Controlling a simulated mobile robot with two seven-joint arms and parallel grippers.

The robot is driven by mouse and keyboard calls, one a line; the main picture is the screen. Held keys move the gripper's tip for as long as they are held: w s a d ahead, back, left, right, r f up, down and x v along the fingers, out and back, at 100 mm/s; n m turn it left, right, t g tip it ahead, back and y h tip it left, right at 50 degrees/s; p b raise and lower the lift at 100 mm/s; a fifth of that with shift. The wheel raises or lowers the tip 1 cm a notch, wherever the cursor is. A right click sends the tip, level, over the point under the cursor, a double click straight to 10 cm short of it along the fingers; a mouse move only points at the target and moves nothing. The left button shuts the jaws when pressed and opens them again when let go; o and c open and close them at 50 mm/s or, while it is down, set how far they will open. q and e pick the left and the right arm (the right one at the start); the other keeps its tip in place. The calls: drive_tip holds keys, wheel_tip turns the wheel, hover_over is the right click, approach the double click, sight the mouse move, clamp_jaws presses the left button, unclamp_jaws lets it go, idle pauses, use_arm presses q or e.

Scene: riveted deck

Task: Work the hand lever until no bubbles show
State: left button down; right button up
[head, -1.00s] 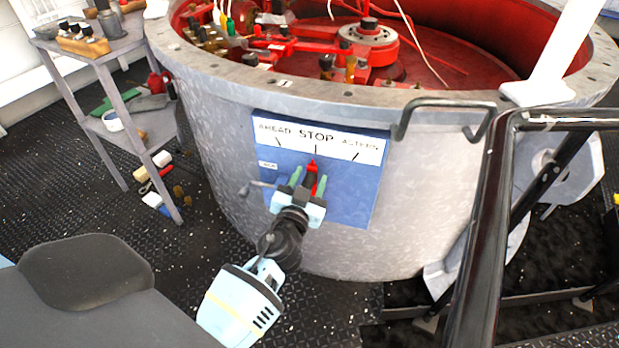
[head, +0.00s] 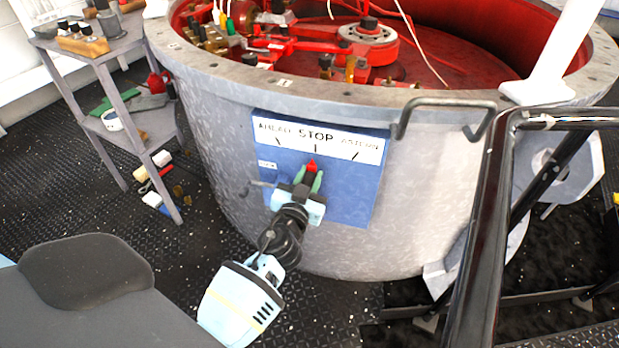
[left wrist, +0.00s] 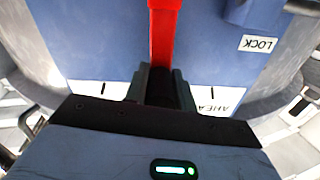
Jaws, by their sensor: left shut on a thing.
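A blue panel (head: 345,208) with a white strip marked AHEAD, STOP and ASTERN is on the grey drum's side. A red lever (head: 311,166) stands out from it, its tip pointing up at STOP. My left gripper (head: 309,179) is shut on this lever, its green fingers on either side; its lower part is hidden. In the left wrist view the red lever (left wrist: 163,38) runs up from between the dark fingers (left wrist: 158,83). A small grey handle (head: 259,184) sits by the LOCK label (head: 267,165). No bubbles can be made out. My right gripper is not in view.
The grey drum (head: 230,150) is open-topped, with red machinery (head: 370,35) inside. A grab handle (head: 440,102) and black railing (head: 478,210) stand right of the panel. A grey shelf stand (head: 125,45) with tools is at left. Small items lie on the deck.

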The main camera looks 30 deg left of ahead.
use_arm(q)
drive_tip(key=shift+s+a+f+n, duration=0.15)
drive_tip(key=shift+a+n, duration=0.15)
drive_tip(key=shift+a, duration=0.25)
drive_tip(key=a+n, duration=0.1)
drive_tip(key=s+a+n, duration=0.1)
drive_tip(key=a, duration=0.1)
drive_tip(key=a+f+n, duration=0.1)
drive_tip(key=shift+s+a+b, duration=0.25)
drive_tip(key=shift+a+b, duration=0.05)
drive_tip(key=shift+a, duration=0.1)
drive_tip(key=shift+s+a+f+n, duration=0.1)
drive_tip(key=shift+a+f+n, duration=0.05)
drive_tip(key=shift+a+n, duration=0.3)
drive_tip(key=c, duration=1.2)
unclamp_jaws()
drive_tip(key=shift+d, duration=0.1)
